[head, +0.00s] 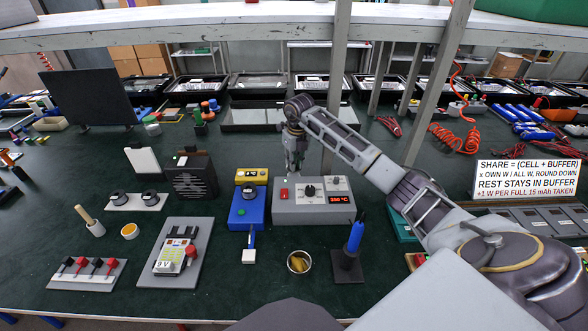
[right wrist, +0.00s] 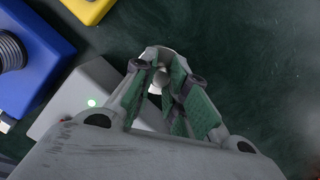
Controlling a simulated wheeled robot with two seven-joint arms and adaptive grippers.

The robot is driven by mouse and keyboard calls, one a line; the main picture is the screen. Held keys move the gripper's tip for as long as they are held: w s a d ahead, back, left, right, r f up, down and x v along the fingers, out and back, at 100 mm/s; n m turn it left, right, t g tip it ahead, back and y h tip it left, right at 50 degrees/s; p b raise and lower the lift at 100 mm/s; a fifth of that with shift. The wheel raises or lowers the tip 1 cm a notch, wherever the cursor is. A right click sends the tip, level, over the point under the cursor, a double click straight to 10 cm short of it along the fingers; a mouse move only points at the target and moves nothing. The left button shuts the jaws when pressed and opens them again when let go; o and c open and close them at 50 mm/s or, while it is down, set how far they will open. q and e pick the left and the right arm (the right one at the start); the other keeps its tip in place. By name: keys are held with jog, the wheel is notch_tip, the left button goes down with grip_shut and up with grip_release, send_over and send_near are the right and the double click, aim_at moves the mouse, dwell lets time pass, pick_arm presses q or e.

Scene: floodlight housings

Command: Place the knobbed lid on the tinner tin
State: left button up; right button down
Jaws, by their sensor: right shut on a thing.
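My right gripper (head: 293,172) points down just behind the grey control box with the red display. In the right wrist view its fingers (right wrist: 160,82) are closed around a small, pale round piece with a light rim (right wrist: 158,52), apparently the knobbed lid; the fingers hide most of it. In the head view this piece cannot be made out. Two small open round containers stand on the green bench: a metal one with golden contents (head: 299,262) in front of the control box, and a pale one with orange contents (head: 130,230) at left. I cannot tell which is the tinner tin. My left gripper is out of view.
The grey control box (head: 312,208) stands between my right gripper and the metal container. A blue-handled iron in its stand (head: 348,262) is right of that container. A blue and yellow unit (head: 248,200) is to the left. Bare bench surrounds the orange-filled container.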

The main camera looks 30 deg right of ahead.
notch_tip(320, 180, down, 3)
jog(key=shift+r, duration=0.1)
jog(key=shift+f, duration=0.4)
jog(key=c, duration=1.4)
grip_release()
jog(key=r, duration=0.7)
jog(key=s+r, duration=0.1)
jog(key=r, duration=0.2)
jog(key=shift+s+r, duration=0.1)
jog(key=shift+r, duration=0.15)
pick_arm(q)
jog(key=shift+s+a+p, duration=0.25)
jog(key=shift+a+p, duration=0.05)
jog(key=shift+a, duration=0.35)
pick_arm(e)
jog(key=shift+s+r, duration=0.15)
jog(key=shift+r, duration=0.7)
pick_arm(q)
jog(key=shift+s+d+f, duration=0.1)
